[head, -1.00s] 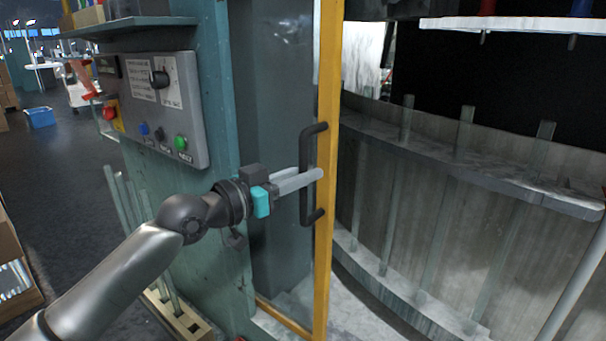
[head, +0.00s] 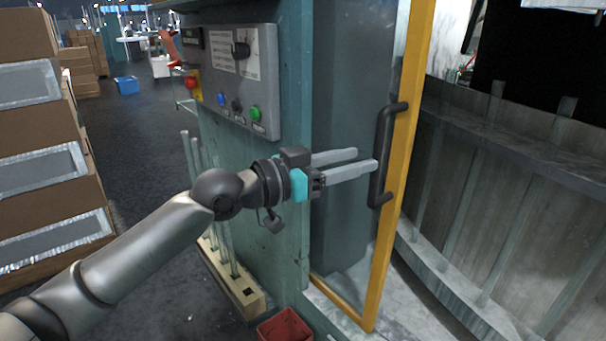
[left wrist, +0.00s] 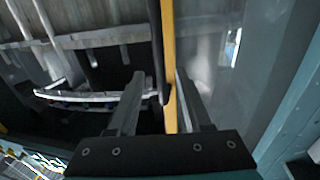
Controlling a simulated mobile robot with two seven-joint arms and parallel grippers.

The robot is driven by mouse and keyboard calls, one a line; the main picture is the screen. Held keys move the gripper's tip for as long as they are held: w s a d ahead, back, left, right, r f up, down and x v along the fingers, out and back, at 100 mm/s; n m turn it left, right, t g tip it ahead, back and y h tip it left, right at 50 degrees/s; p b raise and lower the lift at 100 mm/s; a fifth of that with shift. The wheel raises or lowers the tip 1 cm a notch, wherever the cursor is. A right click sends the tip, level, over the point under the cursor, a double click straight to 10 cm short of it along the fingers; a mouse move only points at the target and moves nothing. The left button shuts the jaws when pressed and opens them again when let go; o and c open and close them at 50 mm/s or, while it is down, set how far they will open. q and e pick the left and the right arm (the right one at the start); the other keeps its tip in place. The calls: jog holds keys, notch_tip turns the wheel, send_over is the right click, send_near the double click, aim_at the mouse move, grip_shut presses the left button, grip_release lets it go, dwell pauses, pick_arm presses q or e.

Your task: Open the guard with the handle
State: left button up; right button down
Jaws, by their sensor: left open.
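The guard is a clear pane in a yellow frame (head: 402,150), standing upright on the teal machine. Its dark, bar-shaped handle (head: 382,150) is fixed along the yellow edge. My left gripper (head: 366,160) is open, its pale fingers pointing right at the handle's middle height. In the head view the nearer fingertip overlaps or borders the handle; touch cannot be told. In the left wrist view, the handle (left wrist: 157,45) and yellow frame (left wrist: 169,60) appear between the open fingers (left wrist: 159,75); whether the handle lies within the jaws' depth is unclear. My right gripper is not in view.
A control panel (head: 232,85) with buttons is on the machine, left of the guard. Glass tubes stand in a wooden rack (head: 235,275) below, near a red bin (head: 285,327). Stacked cardboard boxes (head: 40,150) fill the left; dark floor lies between.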

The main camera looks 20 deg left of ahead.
pick_arm(q)
jog(key=b+v, duration=0.3)
jog(key=v, duration=0.6)
jog(key=shift+s+a, duration=0.3)
jog(key=shift+w, duration=0.1)
